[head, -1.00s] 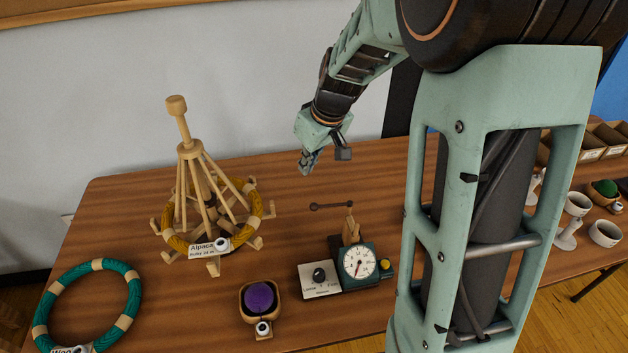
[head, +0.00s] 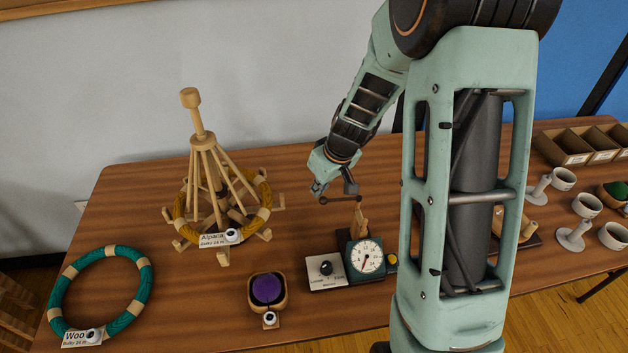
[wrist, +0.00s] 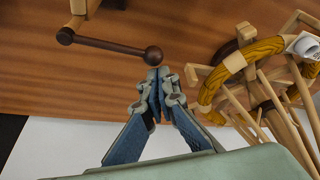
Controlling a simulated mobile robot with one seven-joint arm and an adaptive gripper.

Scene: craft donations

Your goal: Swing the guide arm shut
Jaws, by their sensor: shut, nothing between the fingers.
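The guide arm, a thin dark rod with a round knob at each end, shows in the wrist view (wrist: 110,46) and in the head view (head: 340,199). It stands out sideways by a wooden post on the winder (head: 366,257), which has a round dial. My gripper (wrist: 158,76) is shut and empty. Its fingertips are close to the rod's larger end knob in the wrist view; I cannot tell whether they touch. In the head view my gripper (head: 318,194) is at the rod's left end, and its fingertips are partly hard to make out.
A wooden skein stand (head: 203,160) with a yellow ring is to the left. A purple ball (head: 267,289) in a wooden holder sits in front. A green ring (head: 66,293) lies front left. White cups (head: 587,205) and trays (head: 567,147) are at the right. Bare table lies between stand and winder.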

